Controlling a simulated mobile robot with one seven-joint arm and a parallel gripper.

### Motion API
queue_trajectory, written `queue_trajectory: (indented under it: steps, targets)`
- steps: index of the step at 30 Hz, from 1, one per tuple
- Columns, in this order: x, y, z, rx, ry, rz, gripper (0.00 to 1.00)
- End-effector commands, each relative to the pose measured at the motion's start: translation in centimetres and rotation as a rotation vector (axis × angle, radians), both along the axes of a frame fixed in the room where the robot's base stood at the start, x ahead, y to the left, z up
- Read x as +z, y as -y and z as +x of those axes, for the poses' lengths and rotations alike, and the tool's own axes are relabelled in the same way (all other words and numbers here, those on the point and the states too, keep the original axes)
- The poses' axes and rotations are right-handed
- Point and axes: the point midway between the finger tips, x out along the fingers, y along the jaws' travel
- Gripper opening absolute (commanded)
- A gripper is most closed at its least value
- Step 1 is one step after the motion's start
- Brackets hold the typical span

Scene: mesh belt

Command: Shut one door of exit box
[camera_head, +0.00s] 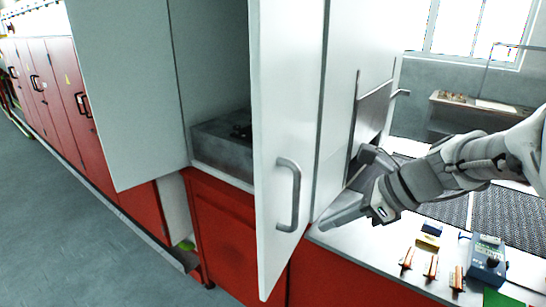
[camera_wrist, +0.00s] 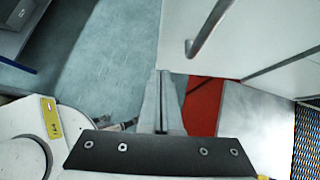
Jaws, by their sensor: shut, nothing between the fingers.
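The exit box is a white cabinet on a red base, with a dark grey block (camera_head: 222,140) inside. Its left door (camera_head: 125,90) stands wide open. Its right door (camera_head: 288,110) also stands open, swung out towards me, with a grey bar handle (camera_head: 292,195) on the face I see. In the wrist view, a white panel (camera_wrist: 245,35) with a grey bar handle (camera_wrist: 208,30) is just beyond the fingertips. My gripper (camera_head: 328,222) is shut and empty, low to the right of the right door; its fingers also show in the wrist view (camera_wrist: 162,75). I cannot tell whether they touch the door.
A white worktop (camera_head: 385,250) to the right holds orange-and-white pieces, a blue meter (camera_head: 487,260) and a dark mesh belt (camera_head: 505,215). A grey metal flap (camera_head: 370,120) is on the box's right side. Red cabinets (camera_head: 60,95) stand at left. The grey floor (camera_head: 60,225) is open there.

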Motion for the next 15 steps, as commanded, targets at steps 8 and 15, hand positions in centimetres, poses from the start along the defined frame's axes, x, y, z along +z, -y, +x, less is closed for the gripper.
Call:
queue_trajectory:
  steps: [8, 15]
  targets:
    - [-2.4, -2.1, 1.0, -0.005, -0.012, 0.007, 0.0]
    - [-6.1, -5.4, 2.6, -0.004, -0.01, 0.006, 0.0]
